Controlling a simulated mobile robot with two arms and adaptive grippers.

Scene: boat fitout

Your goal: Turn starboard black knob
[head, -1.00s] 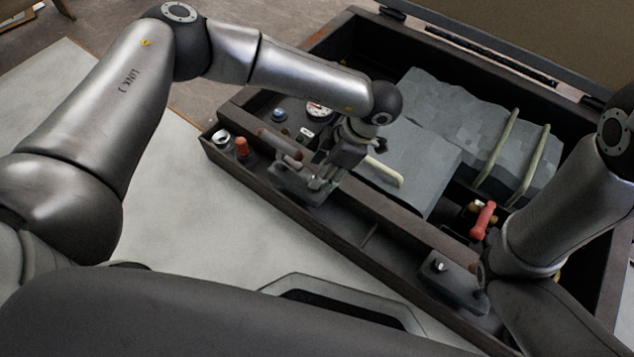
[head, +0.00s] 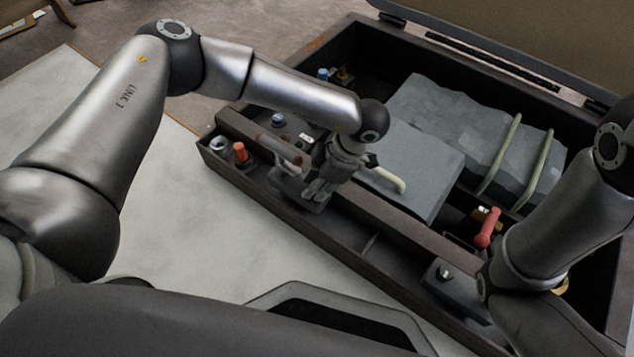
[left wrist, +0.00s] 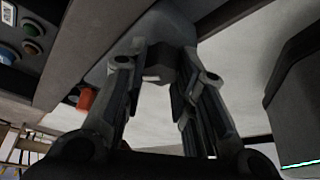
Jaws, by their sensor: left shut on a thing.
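My left gripper (head: 318,190) is over a grey box (head: 283,187) in the near long compartment of the dark case. In the left wrist view the two fingers of the gripper (left wrist: 162,68) close around a dark knob (left wrist: 160,72) with a small white mark on it. The knob is hidden behind the fingers in the head view. My right gripper is not in view.
A pale curved handle (head: 385,179) on a grey lid and a red lever (head: 488,228) are to the right. The pale floor in front is clear.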

